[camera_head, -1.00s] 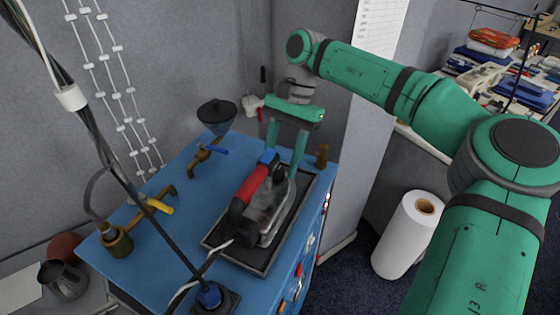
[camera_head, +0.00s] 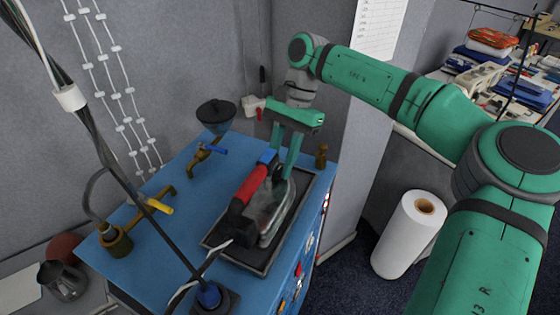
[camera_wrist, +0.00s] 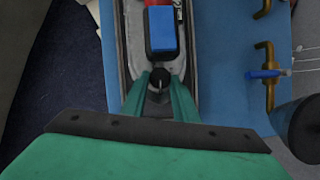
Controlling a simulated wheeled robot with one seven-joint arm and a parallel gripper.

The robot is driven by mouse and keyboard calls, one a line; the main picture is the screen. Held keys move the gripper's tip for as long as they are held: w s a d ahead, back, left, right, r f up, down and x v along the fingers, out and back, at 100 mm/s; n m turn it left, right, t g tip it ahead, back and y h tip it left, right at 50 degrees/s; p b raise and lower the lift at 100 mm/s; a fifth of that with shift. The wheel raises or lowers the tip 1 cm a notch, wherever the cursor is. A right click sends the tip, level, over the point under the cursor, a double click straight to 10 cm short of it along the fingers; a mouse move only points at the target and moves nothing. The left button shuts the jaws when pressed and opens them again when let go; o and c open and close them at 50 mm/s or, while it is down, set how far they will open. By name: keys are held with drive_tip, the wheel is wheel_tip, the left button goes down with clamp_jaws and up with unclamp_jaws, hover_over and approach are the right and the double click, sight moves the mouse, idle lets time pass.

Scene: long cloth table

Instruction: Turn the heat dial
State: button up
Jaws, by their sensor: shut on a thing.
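An iron with a red and black handle (camera_head: 250,186) and a grey body (camera_head: 273,208) rests on a dark tray (camera_head: 243,257) on the blue cabinet. In the wrist view, its blue part (camera_wrist: 162,30) lies just ahead of a small black dial (camera_wrist: 159,77). My gripper (camera_head: 281,166) reaches down to the iron's far end. In the wrist view, its two green fingers (camera_wrist: 159,84) are shut on the dial, one on each side. In the head view the dial is hidden by the fingers and the iron.
The blue cabinet top (camera_head: 133,243) carries brass taps with a blue lever (camera_head: 213,149) and a yellow lever (camera_head: 159,205), plus a dark funnel (camera_head: 216,116) behind. A cable runs in front of the iron. A white paper roll (camera_head: 408,238) stands at the right.

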drive_tip(key=m, duration=0.3)
drive_tip(key=m+t+y, duration=0.1)
drive_tip(key=shift+s+d+m, duration=0.15)
drive_tip(key=shift+s+m, duration=0.1)
drive_tip(key=shift+m, duration=0.15)
drive_tip(key=shift+s+m+t+y, duration=0.1)
drive_tip(key=shift+m+t+y, duration=0.5)
drive_tip(key=shift+m, duration=1.1)
drive_tip(key=shift+s, duration=0.1)
drive_tip(key=shift+d+m+t, duration=0.1)
drive_tip(key=shift+m+t, duration=0.2)
drive_tip(key=o, duration=1.1)
drive_tip(key=shift+h, duration=0.3)
drive_tip(key=shift+c, duration=0.2)
